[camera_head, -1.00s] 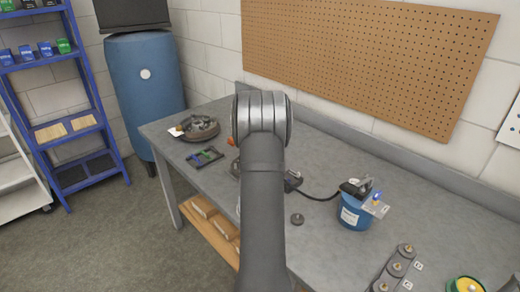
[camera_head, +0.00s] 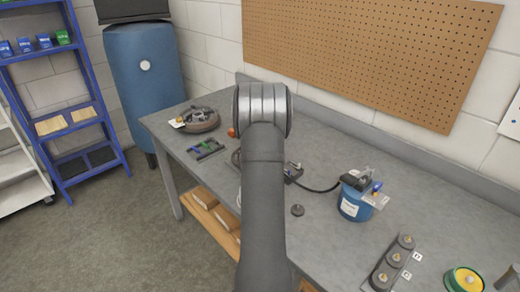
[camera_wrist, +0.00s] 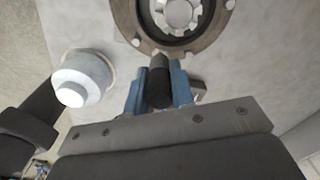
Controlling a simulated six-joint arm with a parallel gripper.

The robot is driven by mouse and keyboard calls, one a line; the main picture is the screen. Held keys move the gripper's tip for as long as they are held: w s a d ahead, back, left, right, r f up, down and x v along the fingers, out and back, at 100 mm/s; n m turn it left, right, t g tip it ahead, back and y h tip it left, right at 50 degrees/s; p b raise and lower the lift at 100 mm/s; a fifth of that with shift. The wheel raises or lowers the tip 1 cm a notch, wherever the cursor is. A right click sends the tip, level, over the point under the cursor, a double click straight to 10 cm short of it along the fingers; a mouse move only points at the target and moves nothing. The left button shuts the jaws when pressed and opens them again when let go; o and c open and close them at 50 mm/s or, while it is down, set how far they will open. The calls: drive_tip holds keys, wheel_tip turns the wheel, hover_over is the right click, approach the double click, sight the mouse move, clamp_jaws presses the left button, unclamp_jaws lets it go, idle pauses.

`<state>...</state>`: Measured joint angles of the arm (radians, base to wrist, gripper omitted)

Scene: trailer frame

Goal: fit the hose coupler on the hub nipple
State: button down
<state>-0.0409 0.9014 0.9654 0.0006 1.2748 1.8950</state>
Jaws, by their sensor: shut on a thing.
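In the wrist view my gripper (camera_wrist: 158,92) has its two blue fingers closed on a dark cylindrical hose coupler (camera_wrist: 159,72). The coupler points up the picture, toward the round metal hub (camera_wrist: 208,42). Its tip lies at or very near the hub's lower rim; I cannot tell whether they touch. The nipple cannot be told apart there. In the head view my arm hides the gripper fingers, the coupler and most of the hub. A black hose (camera_head: 318,188) runs from a blue bucket (camera_head: 352,210) leftward toward the hidden gripper.
A pale round cap (camera_wrist: 84,78) stands left of my gripper in the wrist view.

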drive_tip(key=shift+f, duration=0.95)
idle(1.7)
drive_tip(key=c, duration=0.7)
unclamp_jaws()
drive_tip(key=shift+c, duration=0.2)
drive_tip(key=shift+r, duration=3.5)
drive_tip(key=shift+f, duration=3.5)
